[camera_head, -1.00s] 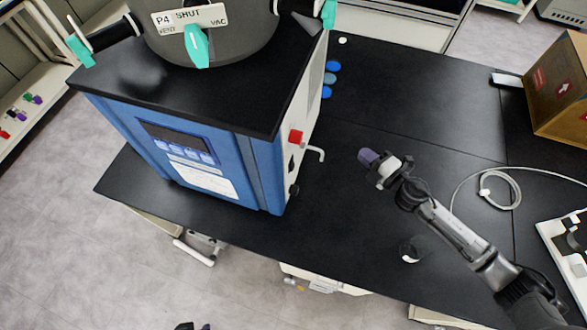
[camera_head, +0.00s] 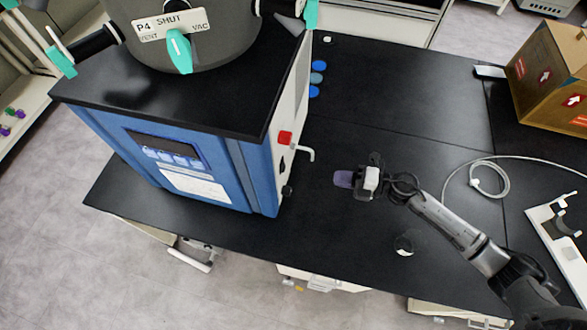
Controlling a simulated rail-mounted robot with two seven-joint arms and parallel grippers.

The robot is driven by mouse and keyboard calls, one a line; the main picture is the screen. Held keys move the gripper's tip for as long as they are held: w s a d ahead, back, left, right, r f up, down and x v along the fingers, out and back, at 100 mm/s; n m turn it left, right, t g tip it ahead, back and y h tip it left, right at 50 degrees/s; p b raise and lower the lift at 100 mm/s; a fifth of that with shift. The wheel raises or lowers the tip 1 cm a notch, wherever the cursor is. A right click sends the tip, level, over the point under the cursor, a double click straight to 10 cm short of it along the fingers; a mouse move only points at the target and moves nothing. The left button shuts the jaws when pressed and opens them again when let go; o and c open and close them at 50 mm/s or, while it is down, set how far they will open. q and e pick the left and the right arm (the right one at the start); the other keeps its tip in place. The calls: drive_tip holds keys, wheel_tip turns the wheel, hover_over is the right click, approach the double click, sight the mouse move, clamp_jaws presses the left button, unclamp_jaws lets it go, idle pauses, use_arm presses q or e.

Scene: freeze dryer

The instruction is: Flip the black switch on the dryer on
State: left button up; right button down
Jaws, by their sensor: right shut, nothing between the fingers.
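The dryer (camera_head: 215,165) is a blue and white box with a black top, standing on the left of the black bench. Its white right side faces my right arm at a steep angle. On that side a small black part (camera_head: 282,163), which looks like the switch, sits below a red knob (camera_head: 285,138). Its on or off position is too small to tell. My right gripper (camera_head: 343,179) is shut and empty, to the right of the dryer's side and apart from it, with its fingers pointing left towards it. My left gripper is not in view.
A bent white spout (camera_head: 307,153) sticks out from the dryer's side, near the switch. A black round part (camera_head: 288,191) is lower down. Blue discs (camera_head: 318,78) lie behind on the bench. A cardboard box (camera_head: 550,75) and a white cable (camera_head: 490,180) are at the right.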

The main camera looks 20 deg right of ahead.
sight(283, 166)
drive_tip(key=p+x, duration=0.2)
drive_tip(key=x, duration=1.2)
drive_tip(key=shift+a+b, duration=0.1)
drive_tip(key=shift+b, duration=0.3)
